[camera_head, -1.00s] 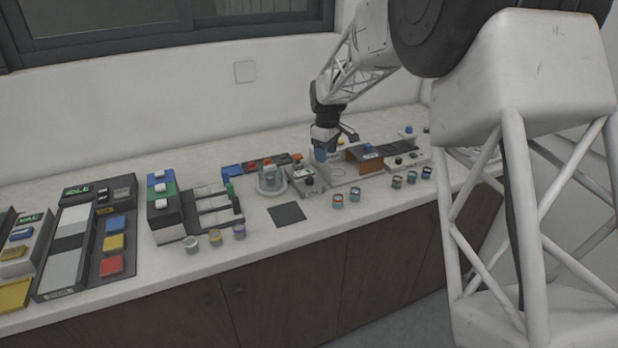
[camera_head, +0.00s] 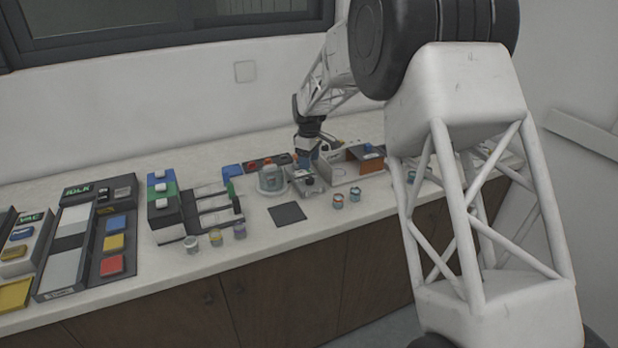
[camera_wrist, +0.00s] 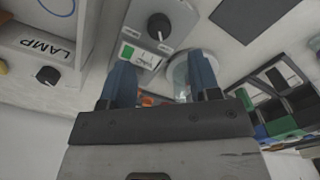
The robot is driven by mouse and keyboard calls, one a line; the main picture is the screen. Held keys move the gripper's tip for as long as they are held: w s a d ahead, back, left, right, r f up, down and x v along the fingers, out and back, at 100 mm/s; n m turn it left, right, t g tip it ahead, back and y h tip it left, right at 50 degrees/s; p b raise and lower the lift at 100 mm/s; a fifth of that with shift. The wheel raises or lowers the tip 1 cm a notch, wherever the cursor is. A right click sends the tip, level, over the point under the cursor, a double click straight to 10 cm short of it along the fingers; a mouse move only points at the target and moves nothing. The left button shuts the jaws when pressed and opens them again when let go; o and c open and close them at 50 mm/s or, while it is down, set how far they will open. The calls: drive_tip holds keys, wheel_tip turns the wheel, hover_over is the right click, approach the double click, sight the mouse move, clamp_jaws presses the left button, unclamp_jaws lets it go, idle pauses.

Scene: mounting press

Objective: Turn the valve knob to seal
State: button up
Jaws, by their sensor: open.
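A black round knob with a pale pointer mark (camera_wrist: 160,26) sits on a grey control box (camera_wrist: 178,14) with a green-and-white label. I take it for the valve knob; the small lettering is too blurred to confirm. In the head view the knob (camera_head: 309,181) is on the front of the box, right of the glass chamber (camera_head: 271,178). My gripper (camera_wrist: 162,62) has its two blue fingers spread wide and empty. The knob appears beyond the fingertips, apart from them. In the head view my gripper (camera_head: 304,160) is above the back of the box.
A panel marked LAMP (camera_wrist: 45,42) with its own black knob (camera_wrist: 47,75) stands beside the box. A dark square mat (camera_head: 287,213) lies in front of the chamber. Small jars (camera_head: 339,201) stand near the counter's front edge. The clamp rack (camera_head: 212,208) is left.

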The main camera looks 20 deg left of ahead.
sight(309, 178)
drive_tip(key=shift+f, duration=3.6)
drive_tip(key=shift+c, duration=0.3)
drive_tip(key=c, duration=0.9)
